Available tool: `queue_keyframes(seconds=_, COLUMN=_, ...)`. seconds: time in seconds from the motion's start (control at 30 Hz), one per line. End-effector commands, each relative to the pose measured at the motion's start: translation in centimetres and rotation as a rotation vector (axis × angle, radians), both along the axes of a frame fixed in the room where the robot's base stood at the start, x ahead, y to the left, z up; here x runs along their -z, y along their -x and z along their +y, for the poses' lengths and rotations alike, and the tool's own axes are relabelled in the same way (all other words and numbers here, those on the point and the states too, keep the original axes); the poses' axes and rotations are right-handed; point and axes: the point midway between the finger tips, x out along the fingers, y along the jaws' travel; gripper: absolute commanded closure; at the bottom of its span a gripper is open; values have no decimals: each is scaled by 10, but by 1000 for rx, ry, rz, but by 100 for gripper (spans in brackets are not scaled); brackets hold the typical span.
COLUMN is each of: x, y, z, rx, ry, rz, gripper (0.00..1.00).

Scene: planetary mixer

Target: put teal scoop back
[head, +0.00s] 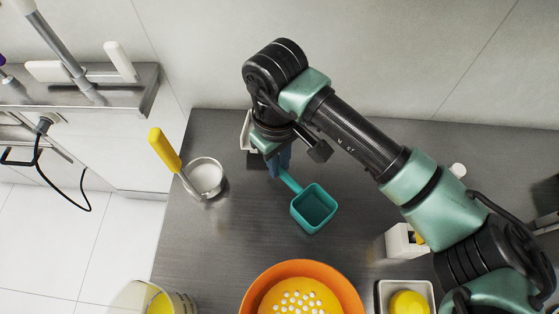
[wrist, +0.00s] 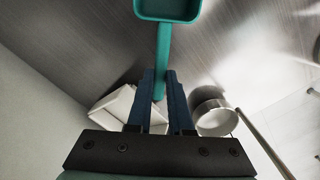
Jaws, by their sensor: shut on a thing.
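The teal scoop (head: 314,207) has a square open cup and a straight handle. My gripper (head: 280,165) is shut on the handle, with the cup sticking out to the lower right in the head view. In the wrist view the blue fingers of my gripper (wrist: 160,80) pinch the handle of the teal scoop (wrist: 164,45), and part of its cup is cut off by the top edge. I cannot tell how high the scoop is above the grey table (head: 240,240). A white holder-like object (wrist: 112,105) is beside the fingers, partly hidden by my gripper.
A round metal cup (head: 206,177) with a yellow-handled tool (head: 164,150) stands left of my gripper. An orange bowl (head: 255,284) with yellow contents and white bits is at the front. A white tray (head: 380,300) holds a yellow thing. A bucket (head: 125,298) is at lower left.

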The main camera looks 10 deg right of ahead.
Motion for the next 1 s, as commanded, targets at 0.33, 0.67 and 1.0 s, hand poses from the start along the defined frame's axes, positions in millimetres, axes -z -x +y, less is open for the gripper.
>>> queue_keyframes(seconds=0.33, x=6, y=0, z=0, rx=0, ry=2, rz=-1, gripper=100)
queue_keyframes(seconds=0.67, x=7, y=0, z=0, rx=-1, ry=1, rz=0, gripper=51)
queue_keyframes(seconds=1.0, x=2, y=0, z=0, rx=0, ry=0, rz=0, gripper=51)
